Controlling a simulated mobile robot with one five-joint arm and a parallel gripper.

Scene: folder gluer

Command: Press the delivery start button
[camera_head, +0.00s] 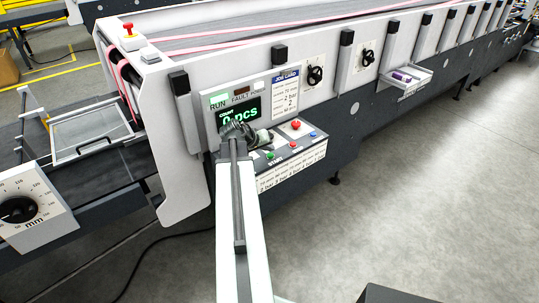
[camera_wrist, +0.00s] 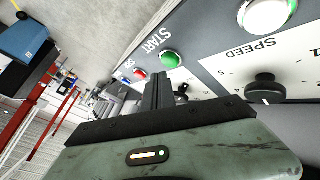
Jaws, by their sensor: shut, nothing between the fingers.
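A green button (camera_wrist: 172,59) beside the word START sits on the grey control panel in the wrist view. The panel's green button (camera_head: 270,155) also shows in the head view, just below and right of my gripper (camera_head: 262,136). In the wrist view, my gripper (camera_wrist: 158,80) is shut and empty, its dark fingers pointing toward the panel near the green button. I cannot tell if the fingertips touch anything. No button is labelled as delivery in readable text.
A red button (camera_wrist: 140,75) is beside the green one, and a black SPEED knob (camera_wrist: 263,88) is at the right. A red mushroom button (camera_head: 296,124) and blue button (camera_head: 312,134) share the panel. Open floor (camera_head: 410,200) lies right.

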